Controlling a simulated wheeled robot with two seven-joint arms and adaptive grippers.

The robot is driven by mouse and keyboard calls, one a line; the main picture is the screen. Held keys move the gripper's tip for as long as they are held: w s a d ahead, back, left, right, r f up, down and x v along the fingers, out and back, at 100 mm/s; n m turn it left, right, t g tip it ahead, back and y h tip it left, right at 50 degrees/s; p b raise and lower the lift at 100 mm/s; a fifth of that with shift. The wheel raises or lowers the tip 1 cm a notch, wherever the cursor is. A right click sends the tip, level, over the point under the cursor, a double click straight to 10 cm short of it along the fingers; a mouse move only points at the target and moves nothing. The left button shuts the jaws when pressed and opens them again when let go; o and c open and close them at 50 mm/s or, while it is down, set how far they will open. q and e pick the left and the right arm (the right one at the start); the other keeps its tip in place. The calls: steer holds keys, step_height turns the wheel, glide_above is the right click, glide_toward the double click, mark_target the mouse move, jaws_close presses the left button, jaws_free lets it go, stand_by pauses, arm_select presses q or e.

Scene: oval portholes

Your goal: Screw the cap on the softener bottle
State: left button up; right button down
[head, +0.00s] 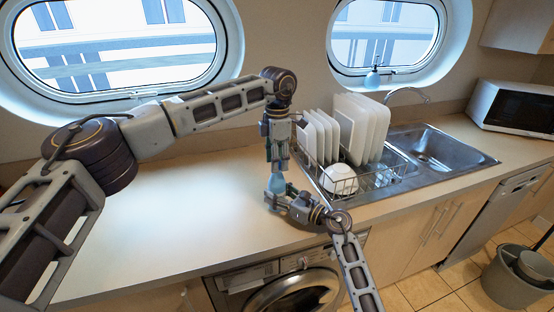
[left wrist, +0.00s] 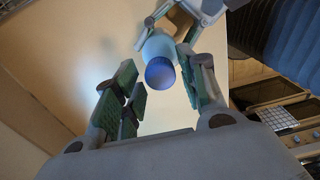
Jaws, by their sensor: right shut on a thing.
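The softener bottle (head: 277,183) is light blue and stands upright at the counter's front part. My right gripper (head: 277,194) is shut on its body. In the left wrist view the bottle (left wrist: 157,48) shows a darker blue round top, the cap (left wrist: 160,73), which seems to sit on its neck; how tightly I cannot tell. My left gripper (head: 278,166) points down just above the bottle. Its fingers (left wrist: 152,70) are spread either side of the cap, with a clear gap on the left. My right gripper (left wrist: 183,18) also shows at the top there.
A dish rack (head: 345,190) with white plates and a bowl stands close to the right of the grippers. Beyond it are a sink (head: 432,150) and a microwave (head: 515,108). The counter (head: 190,215) to the left is clear. A washing machine (head: 285,285) is below the front edge.

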arm_select(q)
steer(key=shift+o, duration=0.4)
arm_select(e)
steer(key=shift+f, duration=0.1)
arm_select(q)
step_height(320, 180, up, 12)
stand_by(0.6)
arm_select(e)
steer(key=c, duration=0.6)
jaws_free()
arm_select(q)
steer(key=shift+w, duration=0.1)
arm_select(e)
steer(key=shift+v, duration=6)
arm_select(q)
steer(key=shift+d+f, duration=0.1)
arm_select(e)
steer(key=shift+s, duration=0.15)
